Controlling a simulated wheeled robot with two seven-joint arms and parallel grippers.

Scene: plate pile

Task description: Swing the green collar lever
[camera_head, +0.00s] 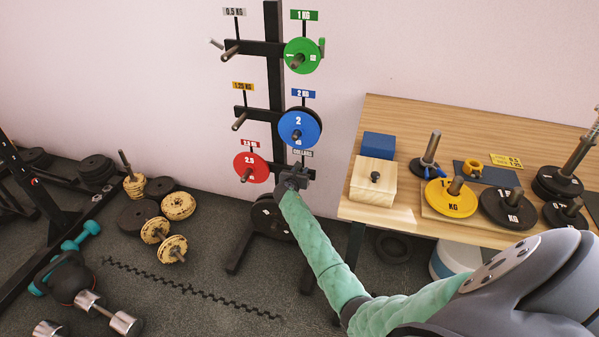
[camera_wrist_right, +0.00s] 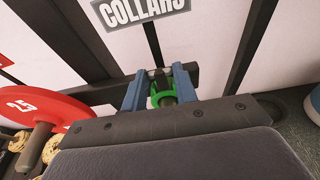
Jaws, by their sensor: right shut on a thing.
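The green collar (camera_wrist_right: 161,98) shows in the right wrist view, around a dark peg under the COLLARS sign (camera_wrist_right: 140,8). The two blue fingers of my right gripper (camera_wrist_right: 161,86) stand on either side of it and are shut on it. I cannot make out its lever apart from the ring. In the head view my right gripper (camera_head: 293,178) is at the lower right peg of the rack, just below the COLLARS sign (camera_head: 303,153), and hides the collar. My left gripper is not in view.
The black rack (camera_head: 275,90) carries a green plate (camera_head: 304,55), a blue plate (camera_head: 300,127) and a red plate (camera_head: 251,168). A wooden table (camera_head: 430,125) with plates and a wooden box (camera_head: 373,182) stands to the right. Dumbbells and loose plates lie on the floor at left.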

